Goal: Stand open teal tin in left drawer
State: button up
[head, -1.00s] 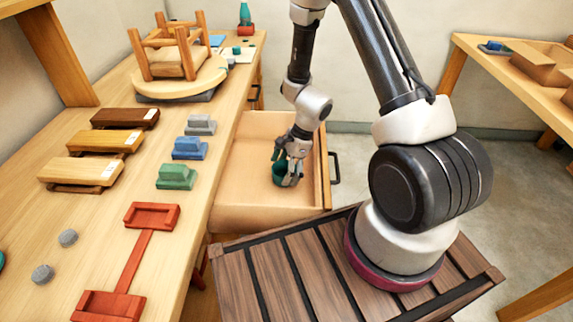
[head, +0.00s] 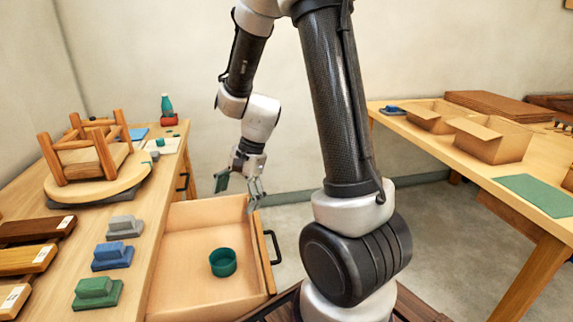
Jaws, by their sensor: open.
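The open teal tin (head: 223,262) stands upright on the floor of the pulled-out drawer (head: 180,272), towards its right front part. Its open top faces up and it looks empty. My gripper (head: 238,188) is open and empty. It hangs above the far end of the drawer, behind and above the tin and clear of it. The drawer is under the left workbench (head: 150,190) and its black handle (head: 273,247) faces right.
An upturned wooden stool (head: 90,155) rests on a round board on the left bench. Grey, blue (head: 113,256) and green blocks line that bench's edge. A right table (head: 480,160) holds cardboard boxes (head: 490,138) and a green mat (head: 538,194).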

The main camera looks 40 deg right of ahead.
jog(key=s+d+r+n+t+h, duration=0.1)
jog(key=s+d+r+n, duration=0.3)
jog(key=s+r, duration=0.5)
jog(key=s+d+r+n+t+h, duration=0.2)
jog(key=s+d+r+n+h, duration=0.1)
jog(key=s+r+n, duration=0.5)
jog(key=shift+s+d+r+n, duration=0.45)
jog(key=shift+d+r, duration=0.3)
jog(key=shift+r, duration=0.2)
